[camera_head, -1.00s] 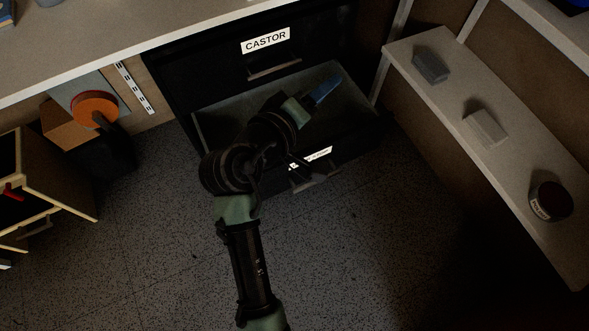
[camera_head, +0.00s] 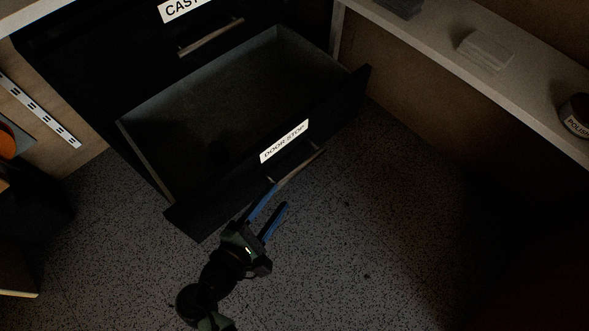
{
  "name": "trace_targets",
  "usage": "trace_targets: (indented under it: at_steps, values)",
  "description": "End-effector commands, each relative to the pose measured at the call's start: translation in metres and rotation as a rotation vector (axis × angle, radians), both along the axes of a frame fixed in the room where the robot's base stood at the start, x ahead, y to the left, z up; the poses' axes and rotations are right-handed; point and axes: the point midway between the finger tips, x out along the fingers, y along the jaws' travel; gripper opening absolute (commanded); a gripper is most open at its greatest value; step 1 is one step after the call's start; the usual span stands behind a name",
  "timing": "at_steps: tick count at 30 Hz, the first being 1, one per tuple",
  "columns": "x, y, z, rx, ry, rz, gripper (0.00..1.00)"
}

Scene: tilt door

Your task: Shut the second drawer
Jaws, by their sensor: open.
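The second drawer, labelled DOOR STOP (camera_head: 285,141), stands pulled out from the dark cabinet. Its grey inside (camera_head: 215,105) looks empty where I can see it, though it is dim. Its bar handle (camera_head: 298,169) sits on the front panel below the label. My gripper (camera_head: 272,207) is in front of the drawer, low in the picture, with two blue fingers spread apart. The left finger's tip appears close to the handle's left end; I cannot tell whether they touch. Nothing shows between the fingers.
The drawer above, labelled CAST (camera_head: 186,8), is shut, with its handle (camera_head: 211,37) protruding. A shelf (camera_head: 440,40) on the right carries a grey block (camera_head: 485,52) and a dark POLISH tin (camera_head: 576,117). The speckled floor (camera_head: 380,240) in front is clear.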

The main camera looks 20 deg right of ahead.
Motion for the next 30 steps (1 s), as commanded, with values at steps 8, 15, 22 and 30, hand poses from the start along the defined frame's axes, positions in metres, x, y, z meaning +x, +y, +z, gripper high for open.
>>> trace_targets:
  at_steps: [8, 15, 22, 30]
  values:
    - [0.035, -0.047, -0.020, 0.003, -0.003, -0.006, 0.49]
    - [0.058, -0.074, -0.026, 0.004, -0.004, -0.003, 0.49]
    - [0.064, -0.083, -0.026, 0.004, -0.002, -0.001, 0.49]
    - [0.065, -0.083, -0.026, 0.004, -0.002, -0.001, 0.41]
